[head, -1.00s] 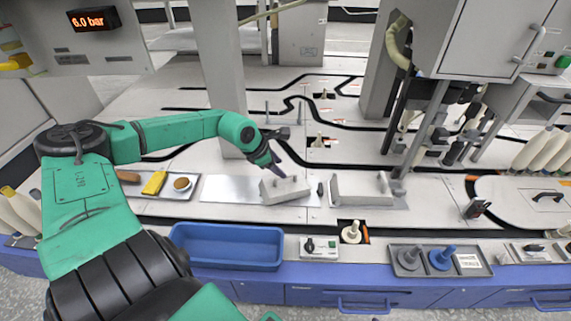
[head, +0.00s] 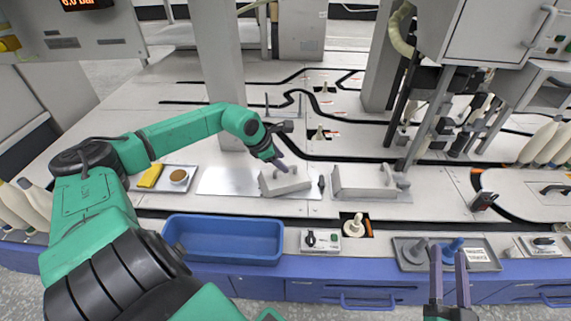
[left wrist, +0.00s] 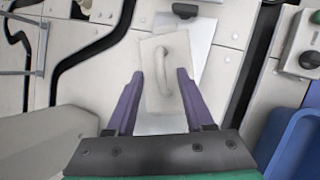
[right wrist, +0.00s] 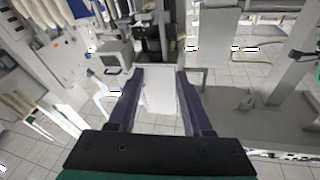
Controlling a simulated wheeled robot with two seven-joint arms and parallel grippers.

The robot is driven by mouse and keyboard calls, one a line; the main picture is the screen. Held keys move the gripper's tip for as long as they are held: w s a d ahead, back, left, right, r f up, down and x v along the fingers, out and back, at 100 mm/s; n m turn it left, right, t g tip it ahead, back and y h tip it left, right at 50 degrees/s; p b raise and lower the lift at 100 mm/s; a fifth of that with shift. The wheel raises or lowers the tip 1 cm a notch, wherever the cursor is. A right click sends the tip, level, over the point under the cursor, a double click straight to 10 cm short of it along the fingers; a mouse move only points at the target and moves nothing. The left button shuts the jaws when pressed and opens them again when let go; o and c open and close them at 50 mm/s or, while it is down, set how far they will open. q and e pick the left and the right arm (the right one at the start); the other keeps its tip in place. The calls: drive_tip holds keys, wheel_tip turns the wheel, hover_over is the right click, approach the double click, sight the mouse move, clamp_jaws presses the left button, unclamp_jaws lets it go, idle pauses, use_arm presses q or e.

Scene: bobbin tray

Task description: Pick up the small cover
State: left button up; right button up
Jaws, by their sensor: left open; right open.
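A small pale grey cover (head: 285,184) with a raised bar handle lies on a flat metal plate (head: 226,182) left of the table's middle. It also shows in the left wrist view (left wrist: 153,66), where its curved handle lies between the finger lines. My left gripper (head: 276,164) is open just above this cover; the left wrist view shows its fingers (left wrist: 160,76) apart over it. I cannot tell whether they touch it. My right gripper (head: 449,254) is open and empty at the front right, its fingers upright near the table's front edge.
A longer pale cover (head: 360,181) sits right of the small one. A blue bin (head: 224,258), a switch box (head: 334,249) and a grey tray (head: 480,266) with bobbins line the front. A tray (head: 150,188) with a yellow item and a cup is at left.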

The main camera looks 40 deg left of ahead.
sight(288, 174)
use_arm(q)
drive_tip(key=shift+w+f+b, duration=0.3)
drive_tip(key=shift+f+b, duration=0.15)
drive_tip(key=shift+f, duration=0.15)
drive_tip(key=shift+b+x, duration=0.45)
drive_tip(key=shift+x, duration=0.55)
clamp_jaws()
use_arm(e)
wheel_tip(288, 174, up, 20)
drive_tip(key=d+n+t+y, duration=0.1)
drive_tip(key=d+t+y, duration=0.1)
drive_tip(key=t, duration=0.4)
drive_tip(key=shift+d+n+y, duration=0.25)
drive_tip(key=shift+n+y, duration=0.05)
drive_tip(key=shift+n, duration=0.1)
drive_tip(key=shift+f, duration=0.1)
